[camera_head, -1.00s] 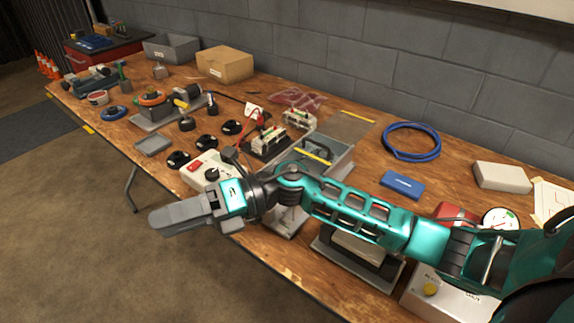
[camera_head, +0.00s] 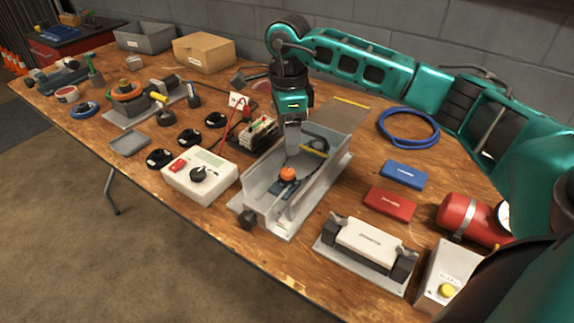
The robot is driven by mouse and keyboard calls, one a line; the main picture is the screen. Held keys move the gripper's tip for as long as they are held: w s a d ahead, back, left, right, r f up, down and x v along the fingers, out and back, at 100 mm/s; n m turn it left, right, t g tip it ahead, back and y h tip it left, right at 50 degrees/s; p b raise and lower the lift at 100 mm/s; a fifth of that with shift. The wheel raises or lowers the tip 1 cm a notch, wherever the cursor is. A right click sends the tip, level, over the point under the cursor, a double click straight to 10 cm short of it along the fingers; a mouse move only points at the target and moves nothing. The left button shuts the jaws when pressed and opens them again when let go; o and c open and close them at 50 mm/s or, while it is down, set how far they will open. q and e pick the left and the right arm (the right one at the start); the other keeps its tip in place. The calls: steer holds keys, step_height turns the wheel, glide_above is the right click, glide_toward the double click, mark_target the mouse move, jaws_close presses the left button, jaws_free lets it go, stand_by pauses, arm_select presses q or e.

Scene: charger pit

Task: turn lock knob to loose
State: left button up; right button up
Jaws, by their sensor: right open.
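A grey metal channel fixture (camera_head: 262,190) stands in the middle of the table. Inside it is an orange round knob (camera_head: 288,173) on a dark blue part. A black knob (camera_head: 247,219) sticks out of the fixture's front end. No readable label tells which of the two is the lock knob. My right gripper (camera_head: 291,160) points down into the channel, just above and behind the orange knob. Its jaws are open, with nothing seen between them; contact with the knob cannot be told. My left gripper is out of view.
A white box with a black dial (camera_head: 199,177) stands left of the fixture. A white device in a cradle (camera_head: 368,242), red block (camera_head: 390,203), blue block (camera_head: 403,176) and red cylinder (camera_head: 465,218) lie to the right. A blue cable coil (camera_head: 408,127) lies behind.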

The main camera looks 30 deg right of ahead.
mark_target(288, 171)
step_height(288, 171, down, 9)
steer(key=shift+f+b, duration=0.1)
steer(key=shift+b, duration=0.25)
steer(key=shift+c, duration=0.3)
steer(key=c, duration=1)
